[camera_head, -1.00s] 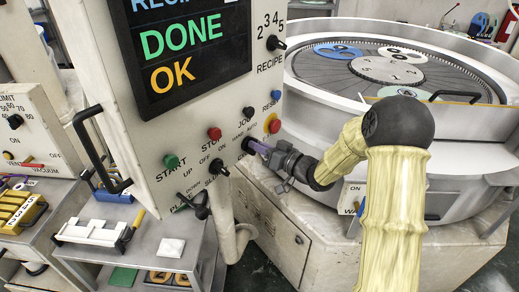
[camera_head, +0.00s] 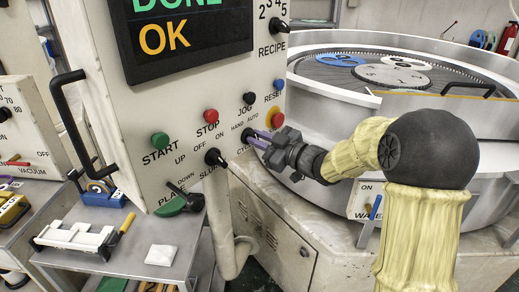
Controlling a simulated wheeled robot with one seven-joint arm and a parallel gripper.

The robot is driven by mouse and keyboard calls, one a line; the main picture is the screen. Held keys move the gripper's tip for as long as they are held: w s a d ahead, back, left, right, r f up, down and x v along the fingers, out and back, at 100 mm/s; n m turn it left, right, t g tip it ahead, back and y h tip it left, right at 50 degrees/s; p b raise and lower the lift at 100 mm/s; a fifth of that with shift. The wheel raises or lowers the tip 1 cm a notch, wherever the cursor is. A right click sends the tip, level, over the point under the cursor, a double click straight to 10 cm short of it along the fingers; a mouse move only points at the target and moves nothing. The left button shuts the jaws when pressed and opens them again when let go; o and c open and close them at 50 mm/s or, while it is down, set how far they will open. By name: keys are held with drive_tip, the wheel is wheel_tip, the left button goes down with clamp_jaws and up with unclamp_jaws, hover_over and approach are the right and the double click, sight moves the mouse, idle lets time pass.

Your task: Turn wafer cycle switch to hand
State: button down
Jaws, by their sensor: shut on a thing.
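The cycle switch (camera_head: 247,134) is a small black knob on the white control panel (camera_head: 135,110), with HAND printed to its upper left and AUTO to its upper right. Its lower label is mostly hidden by my gripper. My gripper (camera_head: 256,140), with purple fingers, reaches in from the right and is shut on this knob. The fingers partly cover the knob, so I cannot tell which way its pointer faces.
The black SLURRY knob (camera_head: 214,157) is to the lower left. The round lapping machine (camera_head: 330,105) stands behind my arm on the right.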

drive_tip(key=shift+f+n+b, duration=0.15)
drive_tip(key=shift+n+b, duration=0.4)
drive_tip(key=shift+n, duration=0.05)
drive_tip(key=c, duration=1.4)
unclamp_jaws()
drive_tip(key=b+v, duration=0.1)
drive_tip(key=v, duration=1.6)
drive_tip(key=shift+s+d+b, duration=0.15)
drive_tip(key=shift+s+b, duration=0.05)
drive_tip(key=shift+b, duration=0.15)
drive_tip(key=shift+w, duration=0.1)
